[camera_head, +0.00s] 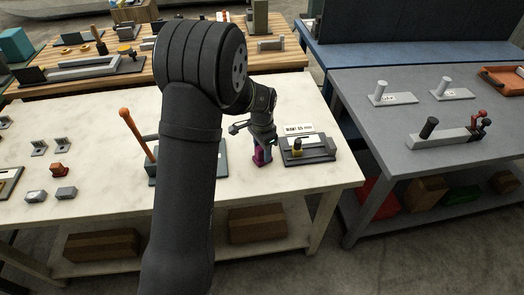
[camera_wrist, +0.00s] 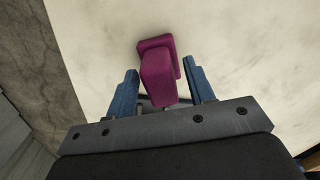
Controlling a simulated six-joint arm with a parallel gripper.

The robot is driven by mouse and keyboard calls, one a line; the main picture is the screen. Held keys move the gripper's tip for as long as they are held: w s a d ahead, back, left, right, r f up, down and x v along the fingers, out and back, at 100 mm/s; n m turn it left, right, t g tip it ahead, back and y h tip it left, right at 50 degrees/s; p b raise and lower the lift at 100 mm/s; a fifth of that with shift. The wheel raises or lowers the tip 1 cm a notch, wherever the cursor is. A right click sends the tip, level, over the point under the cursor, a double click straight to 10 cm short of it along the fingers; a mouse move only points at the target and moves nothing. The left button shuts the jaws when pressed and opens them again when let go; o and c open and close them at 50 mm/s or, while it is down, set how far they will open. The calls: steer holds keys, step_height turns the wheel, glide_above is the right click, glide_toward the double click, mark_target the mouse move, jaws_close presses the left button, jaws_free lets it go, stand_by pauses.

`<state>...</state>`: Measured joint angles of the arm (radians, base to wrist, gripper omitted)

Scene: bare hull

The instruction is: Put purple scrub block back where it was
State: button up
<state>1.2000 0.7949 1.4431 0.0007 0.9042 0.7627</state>
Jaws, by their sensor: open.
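The purple scrub block (camera_wrist: 158,72) stands on the pale tabletop in the wrist view, with a wider base and a narrower upright part. In the head view the purple block (camera_head: 258,157) shows low under my gripper (camera_head: 262,146), near the table's front edge. In the wrist view my gripper (camera_wrist: 163,92) is open. The block's lower near side is partly hidden by the gripper body.
A dark tray (camera_head: 310,156) with a yellow-and-black item and a label card (camera_head: 298,128) lie just right of my gripper. An orange-handled tool (camera_head: 136,132) stands left of my arm. Small grey blocks and a red one (camera_head: 60,170) lie farther left. A grey table (camera_head: 380,140) stands across a gap.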

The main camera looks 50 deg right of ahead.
step_height(320, 180, up, 11)
steer(key=shift+r, duration=0.2)
steer(key=shift+f, duration=0.1)
step_height(320, 180, down, 12)
steer(key=shift+r, duration=2)
steer(key=shift+f, duration=0.1)
